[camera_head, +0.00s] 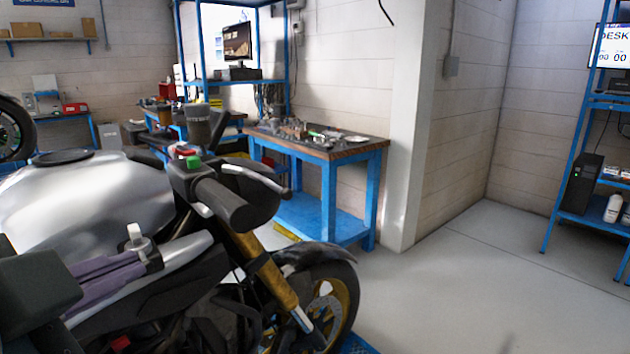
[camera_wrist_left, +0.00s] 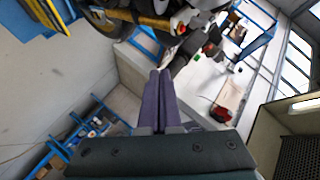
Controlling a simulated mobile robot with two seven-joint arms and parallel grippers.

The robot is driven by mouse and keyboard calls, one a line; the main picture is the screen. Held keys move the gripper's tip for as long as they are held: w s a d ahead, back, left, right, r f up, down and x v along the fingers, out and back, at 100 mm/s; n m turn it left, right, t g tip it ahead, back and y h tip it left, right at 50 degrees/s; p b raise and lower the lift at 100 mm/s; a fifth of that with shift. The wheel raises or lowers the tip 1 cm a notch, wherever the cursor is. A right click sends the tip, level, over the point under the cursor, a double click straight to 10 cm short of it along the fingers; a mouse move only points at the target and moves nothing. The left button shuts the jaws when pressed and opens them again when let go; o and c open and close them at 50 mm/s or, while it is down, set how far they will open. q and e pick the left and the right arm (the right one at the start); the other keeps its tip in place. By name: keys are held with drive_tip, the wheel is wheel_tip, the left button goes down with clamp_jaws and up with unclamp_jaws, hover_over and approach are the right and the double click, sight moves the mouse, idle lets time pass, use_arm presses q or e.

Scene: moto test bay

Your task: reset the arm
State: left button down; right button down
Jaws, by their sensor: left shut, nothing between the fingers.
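My left gripper (camera_head: 152,256) comes in from the left, low in the head view, with its purple fingers pressed together and nothing between them. It appears in front of the silver tank of the motorcycle (camera_head: 95,200); whether it touches the bike I cannot tell. In the left wrist view the closed fingers (camera_wrist_left: 160,74) point towards part of the motorcycle (camera_wrist_left: 120,18) at the top. The black handlebar grip (camera_head: 228,205), with a green and red switch, is to the right of the fingers. My right gripper is in neither view.
A blue workbench (camera_head: 340,153) with small parts on its top stands behind the bike. A blue shelf (camera_head: 584,212) with a black computer case (camera_head: 581,184) is at the far right. The grey floor (camera_head: 470,285) between them is clear.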

use_arm(q)
drive_tip(key=s+a+f+n+g+p, duration=0.1)
drive_tip(key=s+f+n+g, duration=0.4)
drive_tip(key=s, duration=0.5)
drive_tip(key=s+a+f+n+g, duration=0.1)
drive_tip(key=s+f+n+g, duration=0.4)
drive_tip(key=s, duration=0.4)
wheel_tip(320, 180, up, 28)
drive_tip(key=m+p, duration=0.1)
drive_tip(key=p, duration=2.8)
drive_tip(key=shift+w+a+f+m, duration=0.2)
drive_tip(key=shift+m, duration=0.1)
